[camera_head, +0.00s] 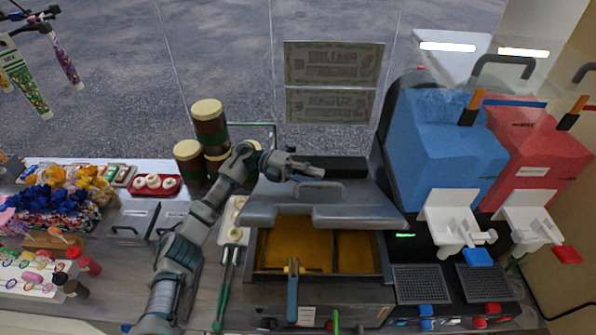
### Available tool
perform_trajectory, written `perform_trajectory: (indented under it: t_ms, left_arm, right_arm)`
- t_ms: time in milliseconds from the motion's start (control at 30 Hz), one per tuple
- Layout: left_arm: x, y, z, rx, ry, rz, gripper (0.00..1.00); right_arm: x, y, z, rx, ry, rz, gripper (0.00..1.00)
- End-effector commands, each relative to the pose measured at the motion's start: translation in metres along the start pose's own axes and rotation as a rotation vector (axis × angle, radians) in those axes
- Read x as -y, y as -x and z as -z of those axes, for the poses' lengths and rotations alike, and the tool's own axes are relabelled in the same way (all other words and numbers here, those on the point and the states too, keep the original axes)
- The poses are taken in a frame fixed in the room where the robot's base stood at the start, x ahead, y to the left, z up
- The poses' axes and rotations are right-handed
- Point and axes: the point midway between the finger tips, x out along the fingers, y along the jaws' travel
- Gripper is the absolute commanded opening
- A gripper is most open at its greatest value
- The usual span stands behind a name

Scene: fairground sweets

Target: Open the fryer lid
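The fryer (320,292) stands at the front middle of the counter, with amber oil (295,243) showing in its vat. Its grey lid (355,207) is raised at the back of the vat and tilted, leaving the front of the vat uncovered. The lid handle (320,187) is on the lid's upper face. My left gripper (308,171) is above the lid, just behind the handle in the picture. Whether it touches the lid is unclear, and its finger gap cannot be made out. My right gripper is out of view.
A blue slush machine (440,145) and a red one (540,155) stand close on the right. Brown jars (210,130) stand behind my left arm. Tongs (228,290) lie left of the fryer. A blue-handled basket (293,290) hangs at its front. Sweets fill the left side.

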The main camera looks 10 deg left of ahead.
Motion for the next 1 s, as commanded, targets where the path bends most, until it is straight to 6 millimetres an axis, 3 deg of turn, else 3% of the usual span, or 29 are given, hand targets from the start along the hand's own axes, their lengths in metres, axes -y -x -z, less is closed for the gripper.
perform_trajectory:
  t_ms: [300, 433, 633, 1000]
  left_arm:
    - [-0.001, 0.073, -0.003, 0.007, 0.003, 0.002, 0.25]
    - [-0.002, 0.096, -0.003, 0.006, 0.003, 0.001, 0.25]
    - [-0.003, 0.11, -0.003, 0.003, 0.004, 0.001, 0.25]
    - [-0.003, 0.11, -0.003, 0.002, 0.004, 0.0, 0.25]
  right_arm:
    - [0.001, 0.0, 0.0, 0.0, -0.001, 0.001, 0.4]
    - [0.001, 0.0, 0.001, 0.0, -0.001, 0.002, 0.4]
    - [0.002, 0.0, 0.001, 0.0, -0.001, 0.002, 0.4]
    - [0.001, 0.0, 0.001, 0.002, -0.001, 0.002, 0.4]
